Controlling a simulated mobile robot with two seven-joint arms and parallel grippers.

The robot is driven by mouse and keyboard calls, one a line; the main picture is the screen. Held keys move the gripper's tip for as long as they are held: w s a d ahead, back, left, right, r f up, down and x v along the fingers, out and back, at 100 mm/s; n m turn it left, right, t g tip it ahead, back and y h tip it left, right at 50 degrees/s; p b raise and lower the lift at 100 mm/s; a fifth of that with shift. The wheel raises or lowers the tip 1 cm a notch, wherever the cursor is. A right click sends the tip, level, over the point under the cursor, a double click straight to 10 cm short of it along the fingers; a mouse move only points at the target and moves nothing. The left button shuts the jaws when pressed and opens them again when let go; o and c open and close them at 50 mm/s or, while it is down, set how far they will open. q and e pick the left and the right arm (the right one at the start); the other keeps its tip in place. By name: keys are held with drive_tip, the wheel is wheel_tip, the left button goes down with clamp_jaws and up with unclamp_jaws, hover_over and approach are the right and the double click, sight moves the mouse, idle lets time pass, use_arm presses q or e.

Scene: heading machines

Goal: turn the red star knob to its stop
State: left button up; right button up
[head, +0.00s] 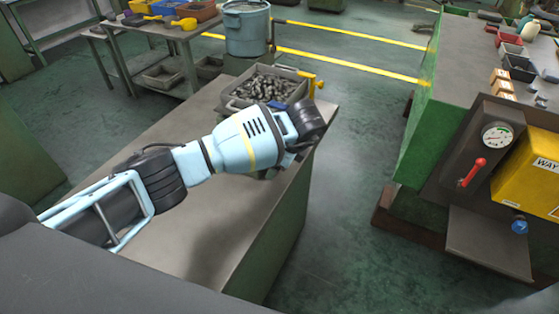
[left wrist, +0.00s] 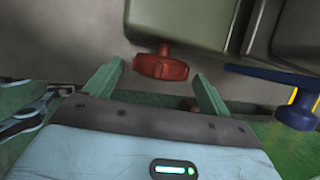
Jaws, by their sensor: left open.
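The red star knob (left wrist: 160,66) shows in the left wrist view, on a short stem below a grey-green housing (left wrist: 185,20). My left gripper (left wrist: 157,73) is open, with one green finger on each side of the knob. There are visible gaps between the knob and both fingers, so it is not gripped. In the head view my left gripper (head: 300,132) is over the far right edge of the grey bench (head: 195,235). I cannot make out the star knob there; the arm may hide it. My right gripper is in neither view.
A bin of metal parts (head: 266,88) stands on the bench beyond my gripper. A blue handle (left wrist: 292,100) sits right of the knob in the wrist view. At right is a panel with a gauge (head: 497,135) and red lever (head: 473,172). Open floor (head: 340,220) lies between.

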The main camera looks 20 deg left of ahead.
use_arm(q)
drive_tip(key=shift+x, duration=0.9)
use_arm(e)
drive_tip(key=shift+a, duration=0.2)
use_arm(q)
drive_tip(key=shift+c, duration=0.2)
drive_tip(key=c, duration=0.9)
drive_tip(key=shift+c, duration=0.2)
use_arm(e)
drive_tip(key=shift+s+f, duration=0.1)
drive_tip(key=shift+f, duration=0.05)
use_arm(q)
drive_tip(key=shift+w+f+g+b, duration=0.15)
drive_tip(key=shift+g+b, duration=0.35)
drive_tip(key=shift+g, duration=0.3)
drive_tip(key=m+g+y+b, duration=0.1)
drive_tip(key=g+b, duration=0.2)
drive_tip(key=shift+w+f, duration=0.1)
drive_tip(key=shift+w, duration=0.05)
drive_tip(key=shift+w+d+g+b, duration=0.1)
drive_tip(key=shift+g+b, duration=0.6)
drive_tip(key=shift+b, duration=0.25)
drive_tip(key=shift+r, duration=0.2)
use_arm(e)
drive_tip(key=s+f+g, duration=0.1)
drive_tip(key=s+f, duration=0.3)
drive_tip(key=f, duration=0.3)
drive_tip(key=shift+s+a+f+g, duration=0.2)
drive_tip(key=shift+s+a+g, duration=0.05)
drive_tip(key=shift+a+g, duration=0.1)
